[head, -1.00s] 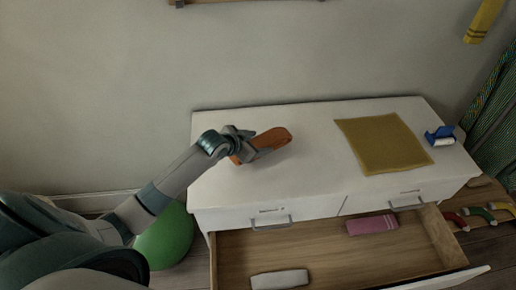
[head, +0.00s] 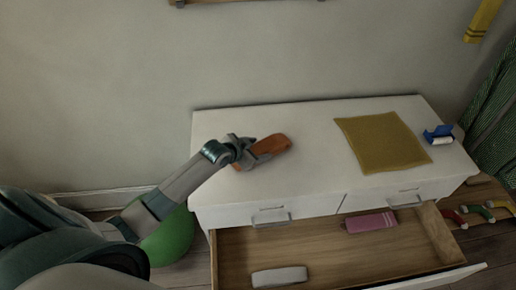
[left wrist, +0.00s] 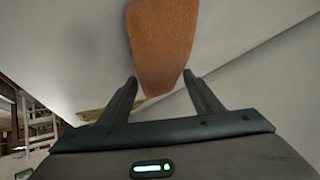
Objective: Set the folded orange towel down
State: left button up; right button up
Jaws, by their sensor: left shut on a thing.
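The folded orange towel (head: 273,145) is in my left gripper (head: 257,154), over the left part of the white dresser top (head: 310,122). In the left wrist view the towel (left wrist: 163,45) reaches down between the two fingers (left wrist: 160,85). The gripper is shut on it. The arm hides part of the towel in the head view. I cannot tell whether its underside touches the top. My right gripper is in neither view.
A mustard-yellow cloth (head: 383,143) lies flat on the right of the top, near a blue and white object (head: 439,135). The open drawer (head: 330,246) below holds a pink item (head: 370,222) and a white item (head: 279,277). A green ball (head: 168,240) is on the floor.

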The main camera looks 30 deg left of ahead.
pick_arm(q)
jog(key=o, duration=1.9)
jog(key=b+v, duration=0.2)
jog(key=v, duration=1)
